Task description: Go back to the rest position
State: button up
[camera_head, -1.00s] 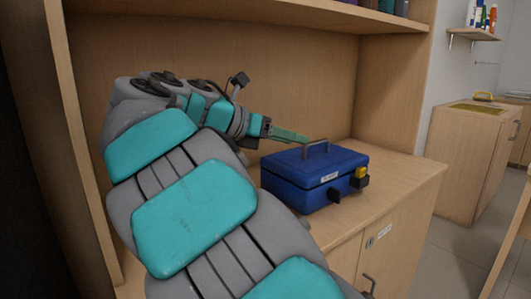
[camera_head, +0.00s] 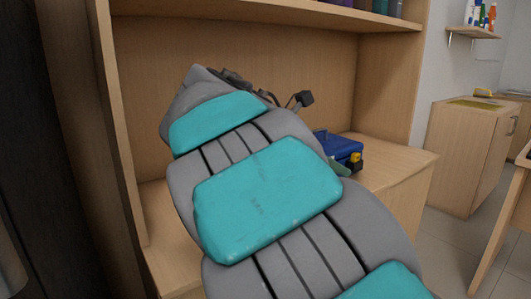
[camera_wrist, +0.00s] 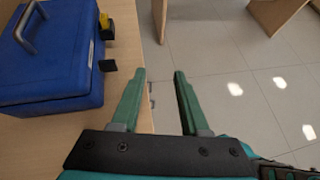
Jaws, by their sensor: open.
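My gripper (camera_wrist: 158,100) shows in the wrist view with its two green fingers apart and nothing between them. It is past the front edge of the wooden counter, with the tiled floor below. A blue box (camera_wrist: 60,62) with a grey handle and a yellow part on its front stands on the counter to the left of my fingers, apart from them. In the head view the blue box (camera_head: 346,150) is mostly hidden behind my arm, which fills the middle of the picture. Most of my gripper is hidden there too.
The wooden counter (camera_head: 400,165) has bare room right of the box. A shelf (camera_head: 290,14) runs above it. A wooden cabinet (camera_head: 462,150) stands at the right, with open tiled floor (camera_head: 440,235) before it. A dark upright surface is at the far left.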

jog(key=s+d+f+m+g+y, duration=0.4)
jog(key=s+d+f+m, duration=0.5)
jog(key=s+f, duration=0.4)
jog(key=s+a+f+m+g+y, duration=0.1)
jog(key=s+a+f+m+y, duration=0.2)
jog(key=s+f+m, duration=0.3)
jog(key=s+a+f+m+g+y, duration=0.1)
jog(key=s+a+f+m+y, duration=0.2)
jog(key=s+f+m, duration=0.4)
jog(key=s+a+f, duration=0.1)
jog(key=s+f, duration=0.1)
jog(key=s, duration=0.5)
jog(key=shift+g, duration=0.3)
